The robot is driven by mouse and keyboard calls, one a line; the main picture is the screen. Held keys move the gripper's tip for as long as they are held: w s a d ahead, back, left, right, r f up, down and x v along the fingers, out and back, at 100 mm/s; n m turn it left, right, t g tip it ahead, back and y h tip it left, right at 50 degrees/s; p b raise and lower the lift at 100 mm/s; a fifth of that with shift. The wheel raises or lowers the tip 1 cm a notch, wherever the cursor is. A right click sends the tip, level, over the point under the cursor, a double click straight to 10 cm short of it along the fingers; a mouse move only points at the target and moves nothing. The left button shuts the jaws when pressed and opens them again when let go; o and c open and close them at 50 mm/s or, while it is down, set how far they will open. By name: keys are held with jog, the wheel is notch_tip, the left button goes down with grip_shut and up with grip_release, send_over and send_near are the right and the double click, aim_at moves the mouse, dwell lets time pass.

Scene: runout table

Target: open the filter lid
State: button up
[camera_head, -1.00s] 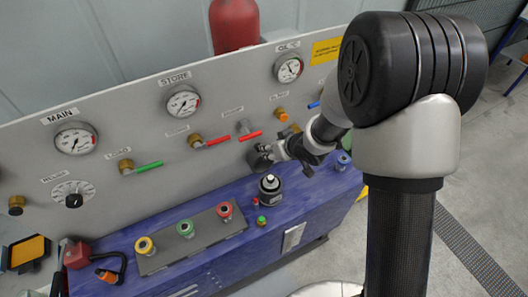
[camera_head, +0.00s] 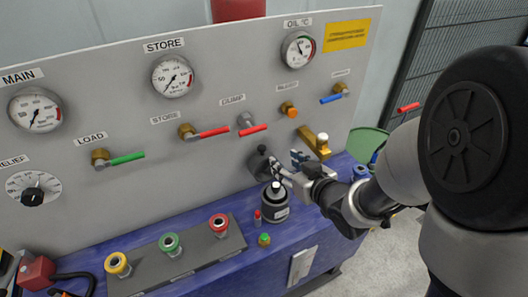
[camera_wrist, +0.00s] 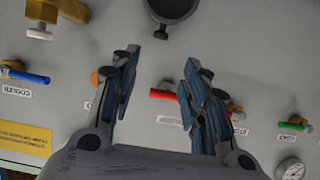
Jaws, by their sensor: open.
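A dark grey round housing (camera_head: 260,165) with a small knob on top sits low on the panel; I take it for the filter, though no label on it is readable. It also shows at the top edge of the wrist view (camera_wrist: 173,8), cut off by the frame. I cannot tell how its lid stands. My gripper (camera_head: 287,167) is just right of the housing in the head view. In the wrist view its two blue-grey fingers (camera_wrist: 160,62) are spread apart with nothing between them. I cannot tell whether a finger touches the housing.
A black bottle (camera_head: 274,212) stands on the blue bench (camera_head: 210,262) below my gripper. A brass fitting with a white knob (camera_head: 317,142) and red-handled (camera_head: 252,129) and blue-handled (camera_head: 332,98) valves stick out nearby. A rack (camera_head: 187,262) with coloured caps stands at front left.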

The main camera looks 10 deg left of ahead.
aim_at(263, 148)
jog(key=b+x, duration=0.2)
jog(key=x, duration=1.3)
jog(key=shift+f, duration=0.1)
grip_shut()
